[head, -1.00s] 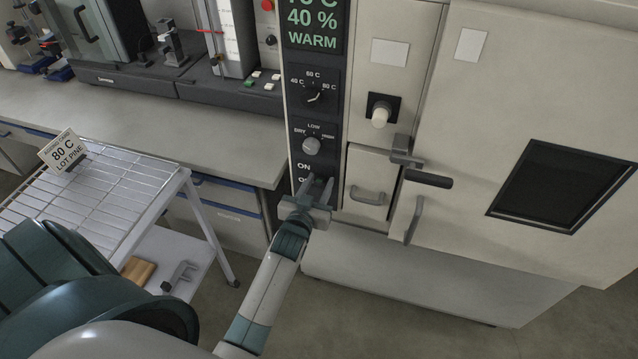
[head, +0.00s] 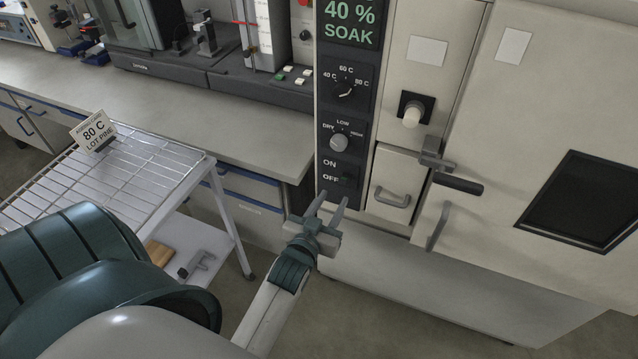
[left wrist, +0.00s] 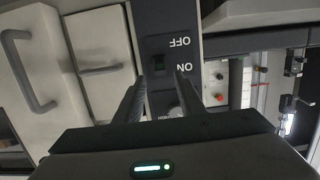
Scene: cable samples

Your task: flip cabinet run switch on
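My right gripper is out of view.
Above the switch are the DRY/LOW/HIGH knob (head: 339,143), the temperature knob (head: 347,89) and a display (head: 350,22) reading 40 % SOAK. A drawer handle (head: 391,198) and door latch (head: 457,183) stick out at right. A wire rack (head: 150,175) stands at left.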

